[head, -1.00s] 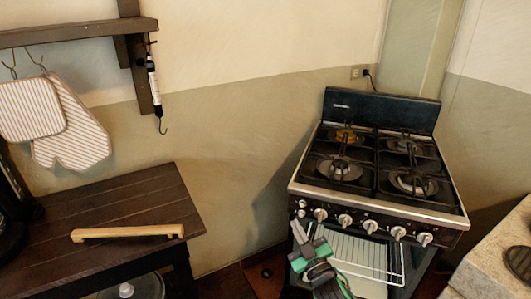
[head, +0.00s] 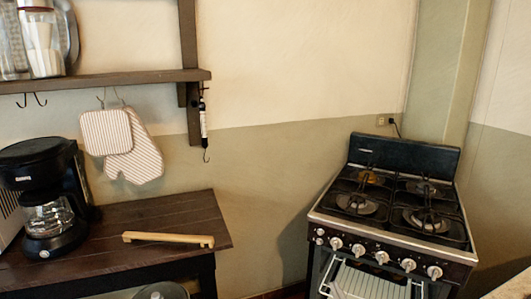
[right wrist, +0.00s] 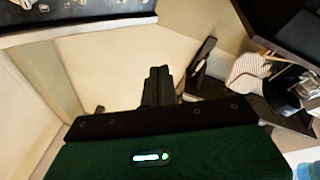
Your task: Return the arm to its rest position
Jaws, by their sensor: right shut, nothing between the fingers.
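My right gripper (right wrist: 158,86) shows in the right wrist view, with its dark fingers together and nothing between them. Its green housing fills the bottom of that view. The fingers stand in front of a pale wall and touch nothing that I can make out. My left gripper is in neither view.
A gas stove (head: 398,214) stands at the right. A dark wooden table (head: 105,222) at the left holds a coffee maker (head: 45,195) and a wooden bar (head: 168,239). Striped mitts (head: 135,150) hang under a wall shelf (head: 110,80). Open floor lies between table and stove.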

